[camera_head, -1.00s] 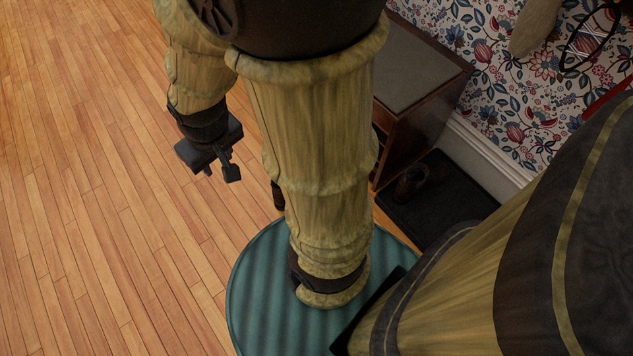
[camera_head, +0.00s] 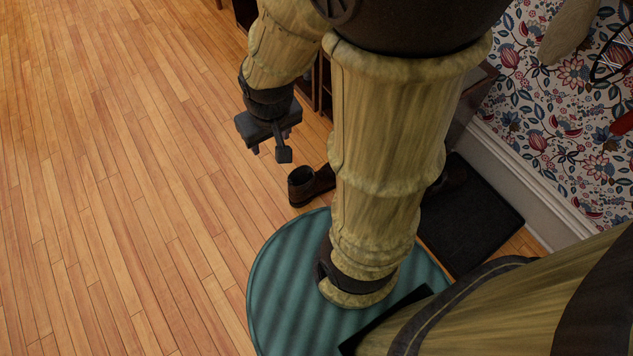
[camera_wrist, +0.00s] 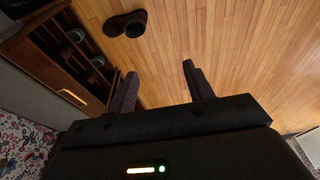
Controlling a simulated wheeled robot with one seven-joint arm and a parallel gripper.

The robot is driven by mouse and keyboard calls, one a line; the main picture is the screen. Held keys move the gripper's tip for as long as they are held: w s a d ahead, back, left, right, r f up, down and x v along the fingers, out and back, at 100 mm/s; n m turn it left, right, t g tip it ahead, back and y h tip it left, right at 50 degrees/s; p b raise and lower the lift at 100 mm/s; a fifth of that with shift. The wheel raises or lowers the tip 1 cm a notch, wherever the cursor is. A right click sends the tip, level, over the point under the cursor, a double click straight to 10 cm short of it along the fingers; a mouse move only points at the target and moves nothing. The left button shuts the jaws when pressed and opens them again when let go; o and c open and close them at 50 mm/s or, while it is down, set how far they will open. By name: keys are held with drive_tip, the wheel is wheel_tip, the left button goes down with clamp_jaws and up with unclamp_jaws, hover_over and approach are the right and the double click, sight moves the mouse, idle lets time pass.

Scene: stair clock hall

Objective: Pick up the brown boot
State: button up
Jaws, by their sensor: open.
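The brown boot (camera_head: 308,185) stands on the wood floor in the head view, just left of my arm, which hides part of it. In the wrist view a dark boot (camera_wrist: 126,24) shows at the top, beyond the fingers and left of the middle. My gripper (camera_head: 270,152) is above the floor, up and left of the boot in the head view, and apart from it. Its two fingers stand apart with nothing between them in the wrist view (camera_wrist: 161,80).
A black mat (camera_head: 468,225) lies by the wall, with dark footwear (camera_head: 452,178) at its far end, partly hidden. A wooden shelf unit (camera_wrist: 50,55) holds several dark items in the wrist view. Floor at left is clear.

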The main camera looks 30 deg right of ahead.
drive_tip(key=o, duration=0.6)
drive_tip(key=shift+w+a+f+n+g+b, duration=0.15)
drive_tip(key=shift+w+f+b, duration=0.2)
drive_tip(key=shift+f, duration=0.3)
drive_tip(key=shift+w+a+f+n+g+b, duration=0.15)
drive_tip(key=shift+f+b, duration=0.25)
drive_tip(key=shift+f, duration=0.2)
drive_tip(key=w+a+f+n+h+b, duration=0.1)
drive_tip(key=w+f+n+h+b, duration=0.2)
drive_tip(key=f+b, duration=0.6)
drive_tip(key=w+a+f+n+h+b, duration=0.2)
drive_tip(key=f+n+h+b, duration=0.6)
drive_tip(key=f, duration=2.2)
drive_tip(key=w+a+f+n+h+b, duration=0.1)
drive_tip(key=w+f+n+h+b, duration=0.3)
drive_tip(key=f+b, duration=0.6)
drive_tip(key=shift+w+a+f+n+h+b, duration=0.15)
drive_tip(key=shift+f+n+h, duration=0.4)
drive_tip(key=shift+f, duration=1.2)
drive_tip(key=shift+w+a+f+n+h+b, duration=0.2)
drive_tip(key=shift+f+n, duration=0.5)
drive_tip(key=shift+f, duration=1.1)
drive_tip(key=shift+w+f+n+h, duration=0.1)
drive_tip(key=shift+f+n+h, duration=0.45)
drive_tip(key=shift+f, duration=1.2)
drive_tip(key=shift+w+a+f+n, duration=0.1)
drive_tip(key=shift+f+n, duration=0.35)
drive_tip(key=shift+n, duration=0.05)
drive_tip(key=shift+a, duration=0.1)
drive_tip(key=shift+s, duration=0.2)
